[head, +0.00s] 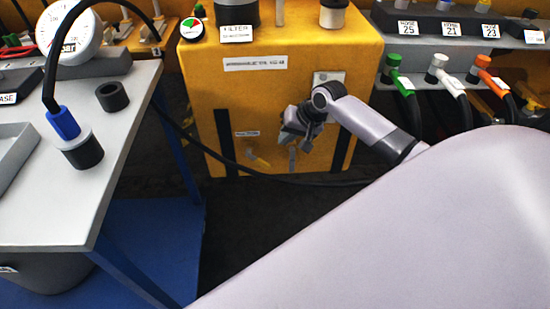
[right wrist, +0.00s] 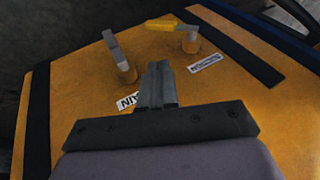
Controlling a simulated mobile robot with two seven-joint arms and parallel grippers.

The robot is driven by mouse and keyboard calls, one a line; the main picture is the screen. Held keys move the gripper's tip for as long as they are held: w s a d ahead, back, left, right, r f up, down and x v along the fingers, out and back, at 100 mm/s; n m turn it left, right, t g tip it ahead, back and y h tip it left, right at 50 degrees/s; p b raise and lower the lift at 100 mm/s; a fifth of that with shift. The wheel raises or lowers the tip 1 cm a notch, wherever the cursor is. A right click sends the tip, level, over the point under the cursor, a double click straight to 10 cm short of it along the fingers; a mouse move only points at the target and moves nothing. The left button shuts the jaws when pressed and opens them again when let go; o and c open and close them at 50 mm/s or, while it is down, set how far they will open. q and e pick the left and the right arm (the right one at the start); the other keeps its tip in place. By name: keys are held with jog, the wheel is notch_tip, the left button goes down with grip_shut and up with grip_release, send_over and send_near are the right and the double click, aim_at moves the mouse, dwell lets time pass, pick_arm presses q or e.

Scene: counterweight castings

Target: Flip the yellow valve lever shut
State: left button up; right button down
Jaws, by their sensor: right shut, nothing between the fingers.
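The yellow valve lever (head: 259,161) is low on the front of the yellow cabinet. In the right wrist view the yellow lever (right wrist: 165,25) reaches left from its round brass-coloured stub, roughly sideways. A grey lever (right wrist: 116,50) on a second stub stands to its left there; in the head view the grey lever (head: 292,158) hangs to the right of the yellow one. My right gripper (head: 295,133) is in front of the cabinet, above the levers. Its fingers (right wrist: 157,80) are together and empty, apart from both levers. My left gripper is not in view.
The yellow cabinet (head: 290,80) has black vertical strips and labels. A grey table (head: 120,130) with a gauge (head: 68,32) and a blue-ended hose (head: 63,122) stands left. A black cable runs across the cabinet's lower front. Coloured hose fittings (head: 437,68) line the right shelf.

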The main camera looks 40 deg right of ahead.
pick_arm(q)
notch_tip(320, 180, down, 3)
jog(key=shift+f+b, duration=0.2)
jog(key=shift+b, duration=1.05)
pick_arm(e)
jog(key=s+r+h, duration=0.1)
jog(key=s+r, duration=0.1)
jog(key=shift+s+d+r+g+h, duration=0.15)
jog(key=shift+d+r+g+h, duration=0.05)
jog(key=shift+r+g+h, duration=0.2)
jog(key=shift+f, duration=0.1)
jog(key=b, duration=0.3)
send_near(267, 163)
jog(key=d+f, duration=0.1)
jog(key=d, duration=0.1)
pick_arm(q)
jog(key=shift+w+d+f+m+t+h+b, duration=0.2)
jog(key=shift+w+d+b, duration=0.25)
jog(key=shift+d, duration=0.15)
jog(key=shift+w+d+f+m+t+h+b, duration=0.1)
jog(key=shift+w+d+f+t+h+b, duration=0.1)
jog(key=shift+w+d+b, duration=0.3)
pick_arm(e)
jog(key=f, duration=0.1)
jog(key=w+a+f, duration=0.1)
jog(key=f, duration=0.1)
jog(key=w+a+f, duration=0.1)
jog(key=shift+w+f, duration=0.25)
jog(key=shift+f, duration=0.05)
